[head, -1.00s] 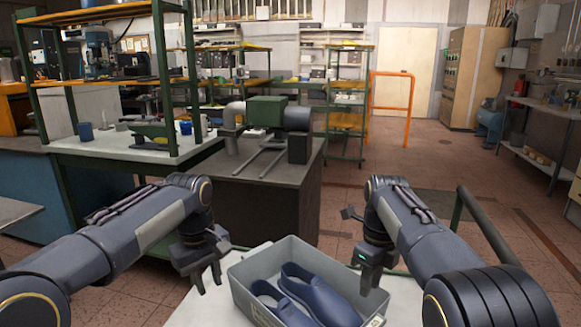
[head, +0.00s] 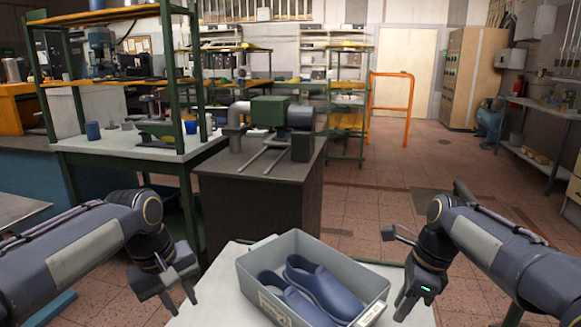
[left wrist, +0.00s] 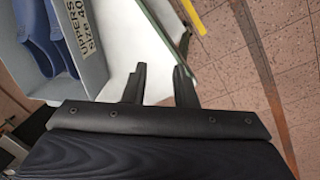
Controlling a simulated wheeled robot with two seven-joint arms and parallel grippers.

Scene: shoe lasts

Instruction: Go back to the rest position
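My left gripper (head: 182,304) is to the left of the grey box, apart from it and above the floor and table edge. In the left wrist view its two fingers (left wrist: 160,84) stand apart with nothing between them. My right gripper (head: 405,308) is just right of the box, pointing down; its finger gap is too small to judge and no held thing shows. The grey box (head: 352,283) stands on a white table and holds two blue shoe uppers (head: 325,290). In the left wrist view the box (left wrist: 92,78) shows a label reading "UPPERS SIZE 40".
The white table (head: 213,293) is bare left of the box. A dark bench (head: 260,175) with a green-topped machine (head: 270,110) stands ahead. A green-framed shelf table (head: 130,145) is at the left. Open tiled floor (head: 380,205) lies ahead right.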

